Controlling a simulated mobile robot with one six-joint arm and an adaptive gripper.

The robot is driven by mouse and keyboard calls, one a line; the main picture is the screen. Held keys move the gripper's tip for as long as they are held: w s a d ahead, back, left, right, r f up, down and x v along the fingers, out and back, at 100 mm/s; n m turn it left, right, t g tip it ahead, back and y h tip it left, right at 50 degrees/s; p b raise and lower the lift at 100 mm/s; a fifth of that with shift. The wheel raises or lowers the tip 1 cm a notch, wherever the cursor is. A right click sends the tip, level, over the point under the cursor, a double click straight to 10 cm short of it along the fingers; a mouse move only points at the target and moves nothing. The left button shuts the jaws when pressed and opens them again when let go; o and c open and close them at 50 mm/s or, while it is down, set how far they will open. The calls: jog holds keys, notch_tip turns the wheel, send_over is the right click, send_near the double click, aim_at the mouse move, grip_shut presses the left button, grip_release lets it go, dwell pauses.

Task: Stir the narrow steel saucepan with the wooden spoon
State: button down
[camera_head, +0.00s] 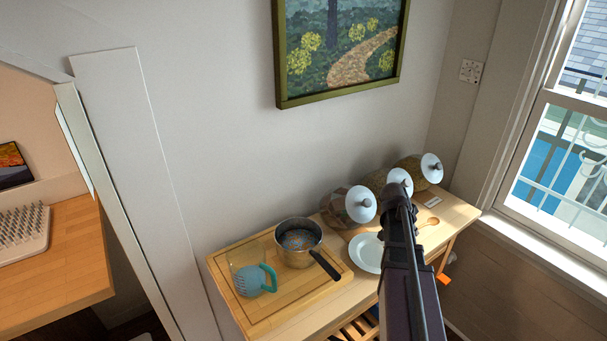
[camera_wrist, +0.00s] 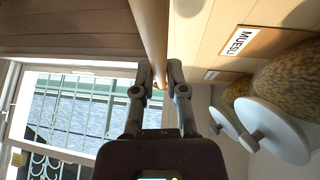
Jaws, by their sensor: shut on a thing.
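The narrow steel saucepan (camera_head: 292,257) stands on a wooden board, its dark handle pointing to the lower right. Bluish contents show inside it. The wooden spoon (camera_head: 432,222) shows to the right of my arm, its bowl over the right part of the table; my arm hides much of its handle. In the wrist view my gripper (camera_wrist: 160,72) is shut on a pale wooden shaft, the spoon's handle (camera_wrist: 150,35). My gripper is well to the right of the saucepan. The head view does not clearly show whether the spoon touches the table.
A glass jug with a teal handle (camera_head: 270,279) stands left of the saucepan on the board (camera_head: 311,297). A white plate (camera_head: 364,252) lies between the board and my arm. Several lidded jars (camera_head: 358,206) line the wall. A window (camera_head: 570,130) is at right.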

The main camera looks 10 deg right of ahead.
notch_tip(320, 180, up, 10)
jog(key=p, duration=0.9)
jog(key=shift+r, duration=0.2)
